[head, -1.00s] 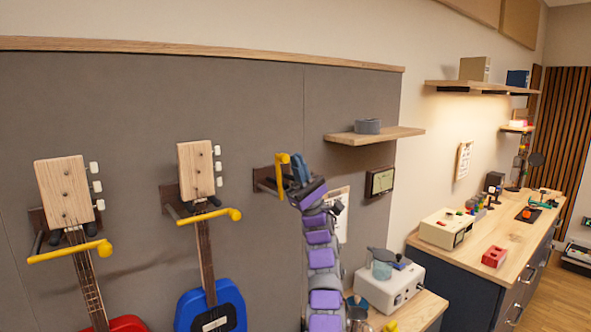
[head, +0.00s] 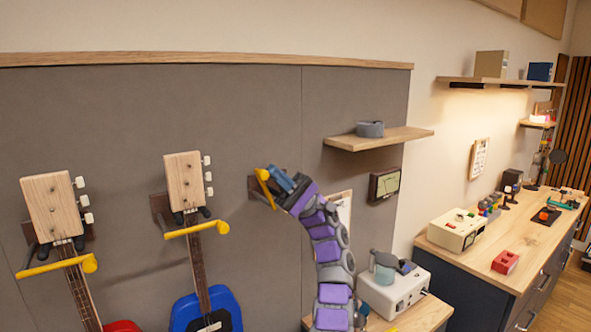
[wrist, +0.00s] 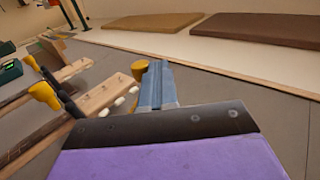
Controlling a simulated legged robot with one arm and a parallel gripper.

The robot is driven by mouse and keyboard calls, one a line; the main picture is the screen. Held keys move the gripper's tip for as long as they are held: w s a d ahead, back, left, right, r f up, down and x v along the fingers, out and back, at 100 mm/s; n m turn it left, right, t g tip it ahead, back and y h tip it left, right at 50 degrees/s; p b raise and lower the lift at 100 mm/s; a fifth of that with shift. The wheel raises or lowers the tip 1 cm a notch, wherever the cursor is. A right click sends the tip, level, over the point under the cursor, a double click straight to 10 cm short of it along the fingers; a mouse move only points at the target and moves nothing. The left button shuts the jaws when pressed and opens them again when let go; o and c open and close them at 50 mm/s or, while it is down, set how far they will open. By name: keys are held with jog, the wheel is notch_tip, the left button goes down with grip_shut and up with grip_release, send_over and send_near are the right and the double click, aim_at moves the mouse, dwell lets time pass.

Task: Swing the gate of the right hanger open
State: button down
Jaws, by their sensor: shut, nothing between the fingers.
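The right hanger (head: 253,188) is an empty wall bracket on the grey panel, mostly hidden behind its yellow gate (head: 263,190) and my gripper. The gate stands steeply raised and leans a little left, unlike the level gates on the other hangers. My gripper (head: 278,180) is shut and empty, with its blue fingers close against the gate's right side. In the wrist view, a yellow knob (wrist: 139,68) shows just behind the left of the blue fingers (wrist: 155,85). I cannot tell whether they touch.
A red guitar (head: 122,326) and a blue guitar (head: 207,310) hang to the left, yellow gates across their necks. A wooden shelf (head: 378,138) and small framed meter (head: 384,184) are to the right. A white box (head: 392,292) stands below.

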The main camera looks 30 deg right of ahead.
jog(key=shift+w+d+f, duration=0.1)
jog(key=shift+d, duration=0.05)
dwell(0.3)
jog(key=s+a+r+b, duration=0.2)
jog(key=s, duration=0.5)
jog(key=s+a+r+b, duration=0.2)
jog(key=s, duration=0.6)
jog(key=shift+a+r, duration=0.2)
jog(key=shift+r, duration=0.2)
dwell(1.0)
